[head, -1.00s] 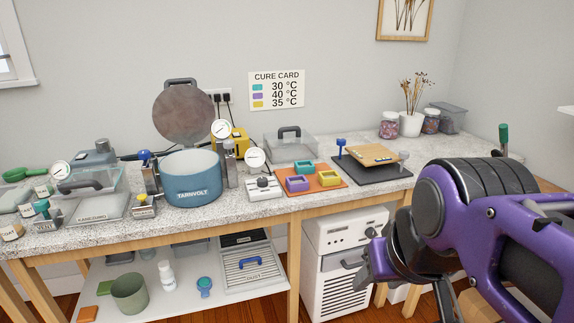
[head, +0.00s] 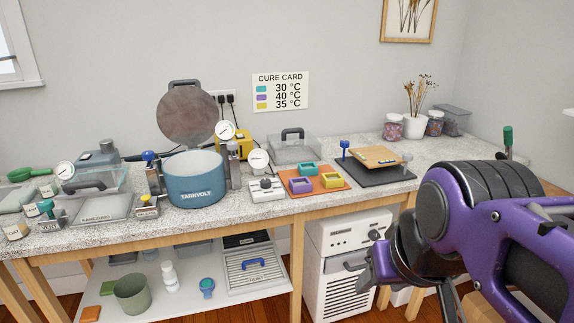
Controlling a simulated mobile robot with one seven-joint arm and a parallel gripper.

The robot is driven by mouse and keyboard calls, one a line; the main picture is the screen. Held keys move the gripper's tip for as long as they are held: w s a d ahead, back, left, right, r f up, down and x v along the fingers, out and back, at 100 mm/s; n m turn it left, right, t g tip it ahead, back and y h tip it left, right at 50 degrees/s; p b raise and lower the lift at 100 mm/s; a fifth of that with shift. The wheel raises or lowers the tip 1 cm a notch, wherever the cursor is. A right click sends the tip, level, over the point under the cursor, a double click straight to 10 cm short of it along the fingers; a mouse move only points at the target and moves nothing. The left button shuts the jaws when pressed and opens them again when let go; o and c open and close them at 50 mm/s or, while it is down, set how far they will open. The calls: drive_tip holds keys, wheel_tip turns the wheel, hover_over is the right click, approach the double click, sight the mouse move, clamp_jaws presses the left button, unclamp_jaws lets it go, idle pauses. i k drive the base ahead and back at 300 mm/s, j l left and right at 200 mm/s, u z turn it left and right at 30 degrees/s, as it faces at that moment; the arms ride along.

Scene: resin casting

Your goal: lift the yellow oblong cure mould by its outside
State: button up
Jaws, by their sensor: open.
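The yellow oblong mould (head: 332,180) sits on an orange mat (head: 317,187) on the speckled worktop. It has a raised rim around a hollow. A purple mould (head: 300,186) lies to its left and a teal mould (head: 308,168) lies behind it, both on the same mat. My gripper (head: 374,268) is at the lower right, in front of the bench and below the worktop level, well apart from the moulds. It is open and holds nothing that I can see; its fingers are small and partly hidden by my wrist.
A white dial box (head: 267,190) stands left of the mat, and a dark board with a wooden plate (head: 374,157) stands right. A clear lidded box (head: 294,148) is behind. The blue pot (head: 193,180) with raised lid is further left. A white cabinet (head: 348,265) stands under the bench.

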sight(331, 181)
drive_tip(key=i+l, duration=0.4)
drive_tip(key=i, duration=0.15)
drive_tip(key=i+l, duration=0.4)
drive_tip(key=i, duration=0.15)
